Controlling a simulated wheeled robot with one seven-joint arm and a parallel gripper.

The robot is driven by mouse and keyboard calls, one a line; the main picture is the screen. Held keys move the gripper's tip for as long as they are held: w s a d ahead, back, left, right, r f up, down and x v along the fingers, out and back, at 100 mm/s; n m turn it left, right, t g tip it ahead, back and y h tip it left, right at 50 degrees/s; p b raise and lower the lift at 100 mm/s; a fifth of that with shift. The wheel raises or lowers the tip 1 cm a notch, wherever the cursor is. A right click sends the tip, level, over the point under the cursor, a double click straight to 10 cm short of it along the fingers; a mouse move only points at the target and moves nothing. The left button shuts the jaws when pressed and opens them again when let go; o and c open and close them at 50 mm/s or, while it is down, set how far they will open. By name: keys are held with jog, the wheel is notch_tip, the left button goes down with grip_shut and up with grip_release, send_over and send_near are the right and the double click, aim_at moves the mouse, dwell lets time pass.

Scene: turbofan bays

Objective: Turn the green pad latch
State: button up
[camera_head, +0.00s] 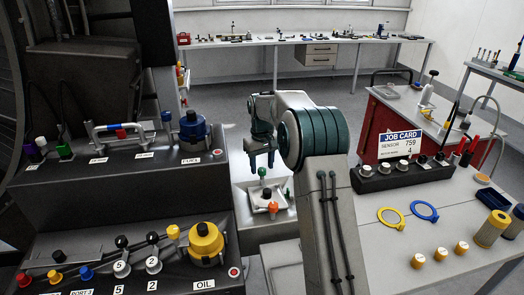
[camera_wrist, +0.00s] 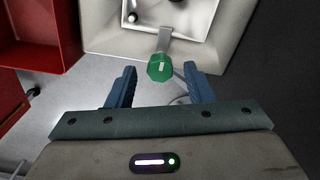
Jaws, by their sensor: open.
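The green pad latch (camera_wrist: 160,67) shows in the wrist view as a green faceted knob with a white mark, on a grey stem over a pale tray-like recess. In the head view it is a small green knob (camera_head: 262,172) just below my gripper (camera_head: 262,159). In the wrist view my gripper (camera_wrist: 158,82) is open, with one blue finger left of the knob and one right of it. The knob appears between or just beyond the fingertips; contact cannot be told.
The pale recess (camera_head: 252,193) also holds an orange knob (camera_head: 272,207). A dark console with a yellow OIL cap (camera_head: 206,243) stands left. A table with a job card (camera_head: 401,140) and yellow and blue rings stands right. A red cabinet (camera_wrist: 40,35) shows in the wrist view.

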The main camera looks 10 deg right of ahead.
aim_at(262, 169)
notch_tip(262, 169, up, 13)
jog(key=shift+b, duration=0.4)
jog(key=s+r+m+t, duration=0.1)
jog(key=s+r, duration=0.1)
jog(key=s, duration=0.8)
jog(key=s+r+t, duration=0.1)
jog(key=s+r, duration=0.1)
jog(key=s, duration=0.7)
jog(key=s+f+m+t, duration=0.1)
jog(key=s+f, duration=0.3)
jog(key=s, duration=0.5)
jog(key=s+f+m, duration=0.1)
jog(key=s+f, duration=0.3)
jog(key=s, duration=0.6)
jog(key=shift+s+f+t, duration=0.2)
jog(key=shift+f+t, duration=0.1)
jog(key=shift+t, duration=0.1)
